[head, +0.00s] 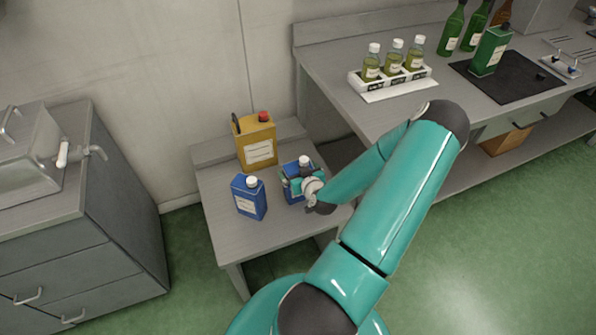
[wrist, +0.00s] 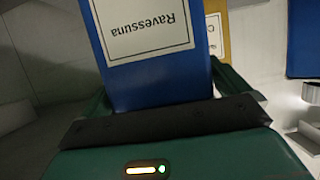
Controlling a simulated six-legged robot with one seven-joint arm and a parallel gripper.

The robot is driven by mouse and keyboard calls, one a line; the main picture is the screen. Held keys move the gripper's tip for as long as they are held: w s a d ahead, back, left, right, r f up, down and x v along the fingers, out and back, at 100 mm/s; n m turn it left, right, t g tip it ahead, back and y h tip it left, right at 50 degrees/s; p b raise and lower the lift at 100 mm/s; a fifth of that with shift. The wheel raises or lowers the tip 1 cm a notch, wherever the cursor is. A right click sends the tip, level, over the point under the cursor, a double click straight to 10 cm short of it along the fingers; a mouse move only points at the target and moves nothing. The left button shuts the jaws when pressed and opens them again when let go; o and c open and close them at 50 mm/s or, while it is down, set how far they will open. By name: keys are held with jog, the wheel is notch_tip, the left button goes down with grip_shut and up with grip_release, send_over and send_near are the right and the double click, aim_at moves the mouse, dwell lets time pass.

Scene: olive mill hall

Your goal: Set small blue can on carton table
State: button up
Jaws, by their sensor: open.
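Two blue cans with white caps and pale labels stand on a low grey table. The right blue can (head: 291,190) is at my gripper (head: 302,183), which is open with its fingers around it. The wrist view shows this can (wrist: 160,80) between the fingers, its label reading "Ravessuna". The left blue can (head: 249,198) stands apart, and a blue shape at the wrist view's right edge (wrist: 304,40) appears to be it. The two look similar in size. I cannot tell which surface is the carton table.
A yellow can (head: 256,142) with a red cap stands behind the blue cans on the low table (head: 235,232). A long bench (head: 345,105) at right holds a bottle rack (head: 393,82), a dark mat (head: 520,90) and a green can (head: 490,50). A grey cabinet (head: 85,235) is at left.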

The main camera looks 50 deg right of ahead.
jog(key=v, duration=1.1)
jog(key=shift+s+r, duration=0.15)
jog(key=shift+s, duration=0.15)
jog(key=shift+a, duration=0.1)
jog(key=w+a+r+n+g+y, duration=0.1)
jog(key=w+a+r+n+g, duration=0.1)
jog(key=w+a+r, duration=0.3)
jog(key=w+a+r+n+g+y, duration=0.1)
jog(key=w+a+r+n+g, duration=0.2)
jog(key=r, duration=0.5)
jog(key=w+a+r+y, duration=0.1)
jog(key=w+a+r, duration=0.3)
jog(key=a+r, duration=0.15)
jog(key=s+a+r+y, duration=0.1)
jog(key=s+a+r, duration=0.2)
jog(key=a+r, duration=0.2)
jog(key=s+a+r+y, duration=0.1)
jog(key=s+a+r, duration=0.2)
jog(key=a, duration=0.6)
jog(key=s+a+r+n+g+y, duration=0.1)
jog(key=s+a+r, duration=0.3)
jog(key=a+r, duration=0.4)
jog(key=shift+y, duration=0.5)
jog(key=shift+s+r, duration=0.1)
